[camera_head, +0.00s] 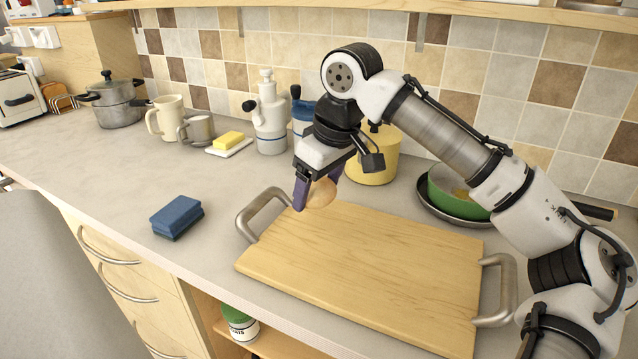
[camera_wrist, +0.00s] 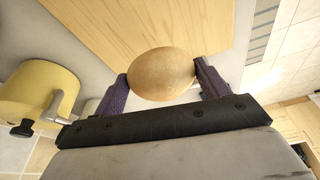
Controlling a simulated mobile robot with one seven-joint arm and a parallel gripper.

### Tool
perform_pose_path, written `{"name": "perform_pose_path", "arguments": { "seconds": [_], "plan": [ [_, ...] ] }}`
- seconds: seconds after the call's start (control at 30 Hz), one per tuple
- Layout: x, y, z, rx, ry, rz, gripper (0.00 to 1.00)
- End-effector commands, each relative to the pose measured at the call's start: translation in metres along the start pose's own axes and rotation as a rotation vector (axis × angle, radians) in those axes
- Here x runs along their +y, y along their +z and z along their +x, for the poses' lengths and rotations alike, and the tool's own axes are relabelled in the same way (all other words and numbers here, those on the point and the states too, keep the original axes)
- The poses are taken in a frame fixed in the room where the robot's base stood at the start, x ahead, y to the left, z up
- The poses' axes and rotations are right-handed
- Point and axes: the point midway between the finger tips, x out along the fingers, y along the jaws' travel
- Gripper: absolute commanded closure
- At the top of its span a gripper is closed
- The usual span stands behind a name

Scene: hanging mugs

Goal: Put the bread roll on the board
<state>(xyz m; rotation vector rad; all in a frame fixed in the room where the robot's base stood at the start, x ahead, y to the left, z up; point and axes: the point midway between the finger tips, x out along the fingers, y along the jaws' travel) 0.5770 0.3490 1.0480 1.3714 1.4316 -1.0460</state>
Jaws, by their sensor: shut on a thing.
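The round tan bread roll (camera_head: 321,193) is between the purple fingers of my gripper (camera_head: 318,186) in the head view. In the wrist view the roll (camera_wrist: 161,74) sits between both fingertips of my gripper (camera_wrist: 162,82), which is shut on it. The wooden board (camera_head: 365,262) lies on the counter with a metal handle at each end. My gripper and the roll are at the board's far left edge, near the left handle. The board (camera_wrist: 135,25) fills the upper middle of the wrist view. I cannot tell whether the roll touches the board.
A yellow pot (camera_head: 375,160) stands behind my gripper. A green pan (camera_head: 455,195) is behind the board at right. A blue sponge (camera_head: 177,217) lies left of the board. Mugs, a butter dish (camera_head: 229,142) and white canisters stand along the back. The board's visible top is bare.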

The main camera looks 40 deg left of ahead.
Motion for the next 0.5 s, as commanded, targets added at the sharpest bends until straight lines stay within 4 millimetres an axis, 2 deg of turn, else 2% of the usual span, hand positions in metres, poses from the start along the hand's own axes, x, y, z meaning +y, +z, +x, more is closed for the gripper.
{"name": "perform_pose_path", "arguments": {
  "seconds": [0.27,0.5],
  "plan": [
    [0.0,0.004,0.012,-0.001,0.001,0.0,0.48],
    [0.0,0.009,0.034,0.0,0.001,0.001,0.48]
  ]
}}
